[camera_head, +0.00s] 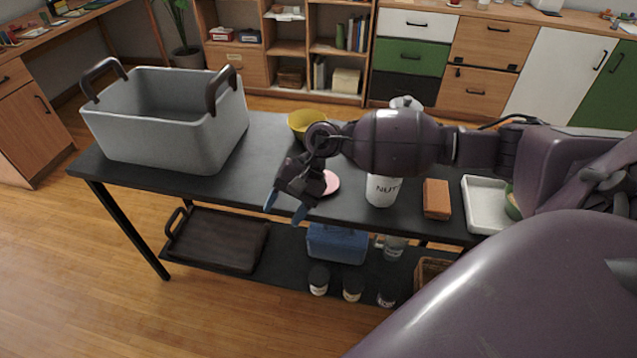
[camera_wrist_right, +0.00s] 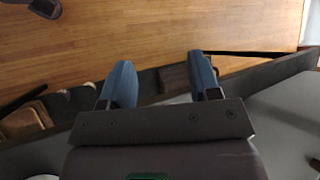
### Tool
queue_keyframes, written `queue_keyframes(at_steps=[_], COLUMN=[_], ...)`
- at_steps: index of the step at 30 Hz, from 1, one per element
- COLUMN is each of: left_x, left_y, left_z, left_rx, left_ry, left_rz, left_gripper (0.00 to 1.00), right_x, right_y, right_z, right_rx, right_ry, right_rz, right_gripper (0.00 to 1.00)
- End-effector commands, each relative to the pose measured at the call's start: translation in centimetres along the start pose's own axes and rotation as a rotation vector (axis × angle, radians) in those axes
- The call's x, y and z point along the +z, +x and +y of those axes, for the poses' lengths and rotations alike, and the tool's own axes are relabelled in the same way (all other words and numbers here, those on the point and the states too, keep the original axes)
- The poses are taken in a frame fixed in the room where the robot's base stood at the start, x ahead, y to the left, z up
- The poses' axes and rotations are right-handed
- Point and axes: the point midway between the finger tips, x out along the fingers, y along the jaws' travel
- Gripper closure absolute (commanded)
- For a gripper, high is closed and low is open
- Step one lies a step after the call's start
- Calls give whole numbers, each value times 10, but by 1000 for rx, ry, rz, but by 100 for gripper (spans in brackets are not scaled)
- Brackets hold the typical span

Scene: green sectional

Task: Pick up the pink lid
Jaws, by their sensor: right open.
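The pink lid (camera_head: 330,183) lies flat on the dark tabletop (camera_head: 235,180), partly hidden behind my right gripper. My right gripper (camera_head: 286,208) is open and empty, its blue fingertips pointing down near the table's front edge, to the left of the lid. In the right wrist view the two blue fingers (camera_wrist_right: 163,82) stand apart with nothing between them, over the table edge and the wooden floor. The lid is not seen in the right wrist view. My left gripper is not in view.
A grey bin (camera_head: 165,135) with dark handles stands at the table's left. Behind my arm is a yellow bowl (camera_head: 301,122). A white nut jar (camera_head: 383,190), brown block (camera_head: 436,198) and white tray (camera_head: 484,205) stand to the right. The lower shelf holds a dark tray (camera_head: 218,240) and blue box (camera_head: 337,243).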

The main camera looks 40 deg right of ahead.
Motion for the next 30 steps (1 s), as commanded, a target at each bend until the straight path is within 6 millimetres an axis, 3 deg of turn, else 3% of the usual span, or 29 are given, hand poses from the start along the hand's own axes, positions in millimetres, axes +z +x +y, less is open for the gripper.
queue_keyframes(at_steps=[1,6,9,12,17,30], left_x=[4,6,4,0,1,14], left_y=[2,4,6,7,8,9], left_z=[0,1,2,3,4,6], left_rx=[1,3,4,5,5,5], left_ry=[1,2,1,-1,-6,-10], left_rz=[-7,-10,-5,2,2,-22], left_gripper=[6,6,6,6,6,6], right_x=[-21,-71,-88,-96,-103,-126], right_y=[-20,-88,-121,-141,-145,-107], right_z=[4,13,16,17,21,44], right_rx=[103,420,554,635,674,669], right_ry=[-124,-436,-532,-584,-607,-607], right_rz=[77,247,300,326,334,334], right_gripper=[44,44,44,44,44,44])
